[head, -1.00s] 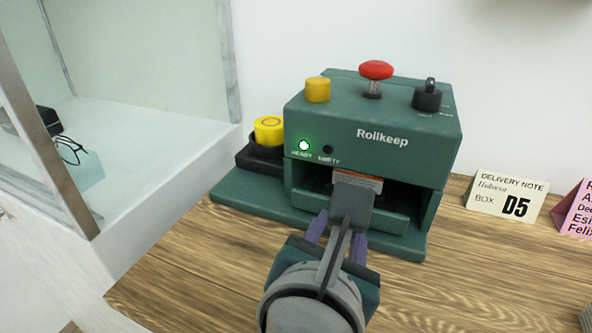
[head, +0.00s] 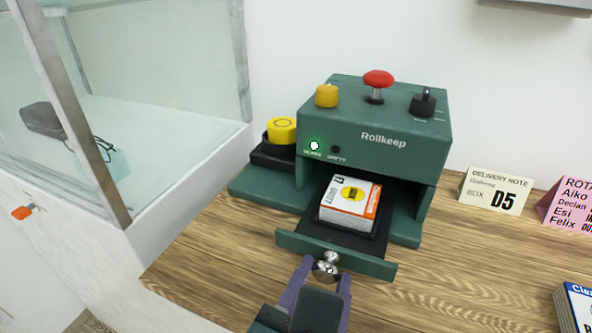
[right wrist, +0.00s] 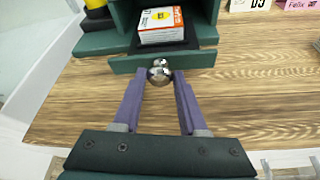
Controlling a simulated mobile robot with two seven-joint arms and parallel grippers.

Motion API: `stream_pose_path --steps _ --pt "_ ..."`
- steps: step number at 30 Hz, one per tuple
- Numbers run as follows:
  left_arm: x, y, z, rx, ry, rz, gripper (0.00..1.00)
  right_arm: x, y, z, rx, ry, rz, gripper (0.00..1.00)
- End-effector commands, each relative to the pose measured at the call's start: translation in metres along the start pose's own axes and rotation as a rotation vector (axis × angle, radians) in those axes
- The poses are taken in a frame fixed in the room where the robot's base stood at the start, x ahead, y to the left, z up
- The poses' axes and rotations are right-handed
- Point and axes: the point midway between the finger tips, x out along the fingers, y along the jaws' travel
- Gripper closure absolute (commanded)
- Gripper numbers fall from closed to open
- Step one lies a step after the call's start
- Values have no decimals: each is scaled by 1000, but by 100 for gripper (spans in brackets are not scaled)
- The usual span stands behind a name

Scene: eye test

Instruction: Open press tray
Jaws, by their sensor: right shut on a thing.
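The green press (head: 375,125) marked "Rollkeep" stands on the wooden counter, its READY light lit green. Its tray (head: 365,262) is pulled out at the front and also shows in the right wrist view (right wrist: 195,60). A white block with orange and yellow print (head: 350,203) lies in the tray; it shows in the right wrist view too (right wrist: 160,25). My right gripper (head: 324,271) is shut on the round metal knob (right wrist: 159,72) at the middle of the tray front. My left gripper is not in view.
A yellow round piece (head: 282,129) on a black base sits left of the press. A glass-sided case (head: 150,140) stands at left. A delivery note card (head: 495,191), a pink card (head: 570,207) and a blue-edged box (head: 577,305) are at right. Bare counter lies before the press.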

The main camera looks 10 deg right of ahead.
Motion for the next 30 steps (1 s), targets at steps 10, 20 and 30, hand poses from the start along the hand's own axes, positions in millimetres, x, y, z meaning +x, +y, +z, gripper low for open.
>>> stream_pose_path --steps 10,20,30 --pt "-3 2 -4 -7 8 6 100 -15 0 -6 1 -2 0 100" --pt "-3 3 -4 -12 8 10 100 -14 0 -6 1 -3 0 33" --pt "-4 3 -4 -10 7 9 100 -18 0 -6 1 -2 1 28"
